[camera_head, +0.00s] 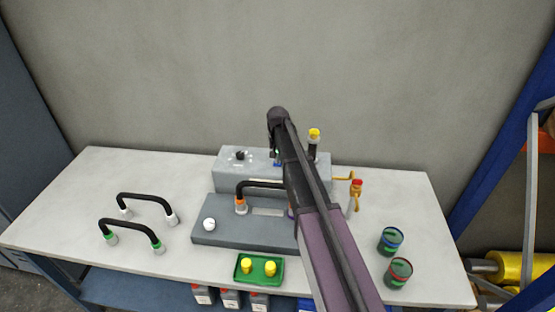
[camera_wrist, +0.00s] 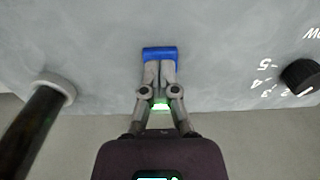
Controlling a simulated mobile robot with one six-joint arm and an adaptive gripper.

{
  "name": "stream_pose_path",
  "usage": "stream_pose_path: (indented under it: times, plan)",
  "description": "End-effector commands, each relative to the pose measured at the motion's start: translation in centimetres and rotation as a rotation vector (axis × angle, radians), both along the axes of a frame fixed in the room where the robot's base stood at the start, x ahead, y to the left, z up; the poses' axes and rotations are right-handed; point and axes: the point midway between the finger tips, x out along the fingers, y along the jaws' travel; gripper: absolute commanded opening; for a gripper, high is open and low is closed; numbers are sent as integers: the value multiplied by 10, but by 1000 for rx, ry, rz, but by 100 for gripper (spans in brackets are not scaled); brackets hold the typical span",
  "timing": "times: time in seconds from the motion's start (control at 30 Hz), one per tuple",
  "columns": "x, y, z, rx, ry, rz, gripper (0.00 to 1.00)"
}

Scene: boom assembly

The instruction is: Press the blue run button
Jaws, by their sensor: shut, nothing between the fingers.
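The blue run button (camera_wrist: 160,53) shows in the wrist view on the grey face of the machine. My gripper (camera_wrist: 159,65) is shut and empty, with its fingertips at the lower edge of the button; I cannot tell whether they touch it or press it in. In the head view a small bit of blue of the button (camera_head: 278,163) shows beside my arm, on the grey machine box (camera_head: 235,172) at the back of the table. My arm hides most of that area and the fingers there.
A black dial (camera_wrist: 300,76) with numbers sits right of the button, and a black post (camera_wrist: 32,125) stands left in the wrist view. On the table (camera_head: 85,185) are black hoses (camera_head: 133,226), a green tray (camera_head: 240,276), two cans (camera_head: 391,240) and a red-topped valve (camera_head: 357,184).

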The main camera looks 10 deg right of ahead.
Motion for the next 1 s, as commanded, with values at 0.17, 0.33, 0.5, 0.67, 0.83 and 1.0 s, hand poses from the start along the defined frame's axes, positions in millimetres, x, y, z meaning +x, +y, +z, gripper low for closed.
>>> stream_pose_path:
  times: [0.17, 0.33, 0.5, 0.67, 0.83, 1.0]
  plan:
    - [-1, 0, -12, 0, 3, 0, 0]
    - [-2, 0, -11, 1, 5, 0, 0]
    - [-3, 0, -11, 0, 6, 0, 0]
    - [-4, 0, -10, 0, 7, 0, 0]
    - [-4, 0, -4, 0, 6, 0, 0]
    - [-4, 0, 7, 1, 5, 0, 0]
